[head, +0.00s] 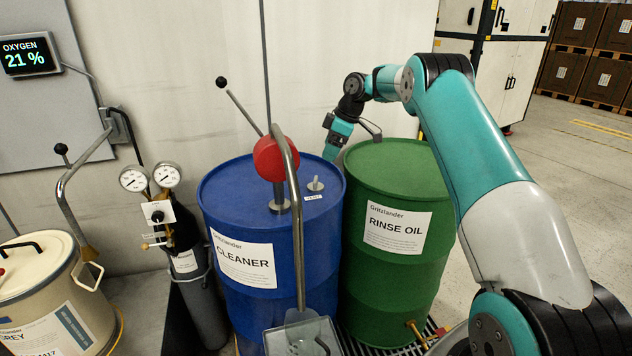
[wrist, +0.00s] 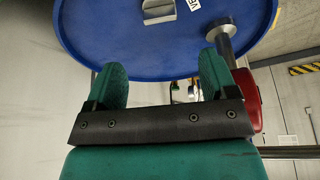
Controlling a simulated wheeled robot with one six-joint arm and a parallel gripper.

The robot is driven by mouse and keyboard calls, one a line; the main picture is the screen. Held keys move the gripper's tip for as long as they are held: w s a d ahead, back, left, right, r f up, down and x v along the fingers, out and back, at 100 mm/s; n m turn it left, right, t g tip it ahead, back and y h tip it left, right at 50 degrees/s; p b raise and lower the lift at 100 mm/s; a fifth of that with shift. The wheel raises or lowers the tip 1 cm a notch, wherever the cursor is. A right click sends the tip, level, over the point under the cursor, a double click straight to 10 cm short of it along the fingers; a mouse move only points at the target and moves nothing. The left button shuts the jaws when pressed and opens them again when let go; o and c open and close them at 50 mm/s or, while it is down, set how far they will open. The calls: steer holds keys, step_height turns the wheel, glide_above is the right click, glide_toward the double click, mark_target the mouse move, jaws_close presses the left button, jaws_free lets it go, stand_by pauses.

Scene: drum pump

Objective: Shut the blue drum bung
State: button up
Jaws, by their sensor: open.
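The blue drum (head: 225,225), labelled CLEANER, stands in the middle of the head view. Its small metal bung (head: 316,184) sits on the right part of the lid, beside a small white label (head: 314,197). In the wrist view the bung (wrist: 158,11) is a grey metal piece at the top edge, partly cut off, on the blue lid (wrist: 130,50). My gripper (head: 332,150) is behind and above the bung, near the wall. In the wrist view my gripper (wrist: 161,72) has its two green fingers apart with nothing between them. It is apart from the bung.
A pump with a red head (head: 276,158), long lever (head: 244,112) and bent metal pipe (head: 296,220) rises from the blue lid, left of the bung. A green drum (head: 385,215) stands close on the right. A gas cylinder (head: 190,270) stands on the left.

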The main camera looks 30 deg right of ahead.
mark_target(316, 179)
steer(key=p+x, duration=0.1)
steer(key=x, duration=0.9)
steer(key=shift+a+f, duration=0.15)
steer(key=shift+f, duration=0.2)
steer(key=c, duration=0.9)
